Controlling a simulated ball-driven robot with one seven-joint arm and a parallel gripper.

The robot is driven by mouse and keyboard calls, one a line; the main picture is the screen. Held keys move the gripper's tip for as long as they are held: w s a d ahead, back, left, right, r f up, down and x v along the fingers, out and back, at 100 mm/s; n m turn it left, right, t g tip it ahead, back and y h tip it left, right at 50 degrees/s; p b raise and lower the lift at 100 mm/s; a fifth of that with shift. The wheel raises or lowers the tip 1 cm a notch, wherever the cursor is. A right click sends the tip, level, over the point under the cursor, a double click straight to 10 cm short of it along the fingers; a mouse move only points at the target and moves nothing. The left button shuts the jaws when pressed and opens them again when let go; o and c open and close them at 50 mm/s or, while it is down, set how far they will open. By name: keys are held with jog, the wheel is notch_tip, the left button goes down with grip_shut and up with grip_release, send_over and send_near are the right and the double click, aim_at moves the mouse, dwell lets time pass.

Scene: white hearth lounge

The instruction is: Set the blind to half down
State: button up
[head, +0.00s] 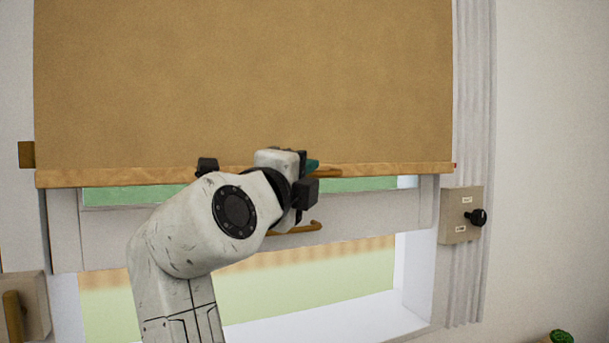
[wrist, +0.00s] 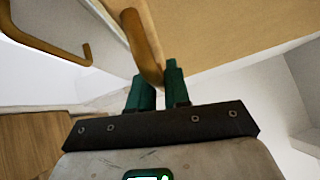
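The tan blind (head: 240,80) hangs over the upper window. Its wooden bottom bar (head: 110,177) is level, a little above the window's middle rail. A curved wooden pull (head: 327,173) sits on the bar, partly hidden by my gripper in the head view. In the wrist view, the pull (wrist: 143,45) comes down between the teal fingers of my gripper (wrist: 158,85). The fingers stand about the pull's width apart and look closed on it. The blind's cloth also shows in the wrist view (wrist: 215,30).
Another curved handle (head: 298,229) is on the window rail below; it also shows in the wrist view (wrist: 45,35). A box with a black knob (head: 461,215) is on the right wall. A brown block (head: 26,154) is left of the blind. A plant (head: 561,337) is at lower right.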

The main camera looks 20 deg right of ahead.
jog(key=o, duration=0.3)
jog(key=shift+o, duration=0.2)
jog(key=v, duration=1.1)
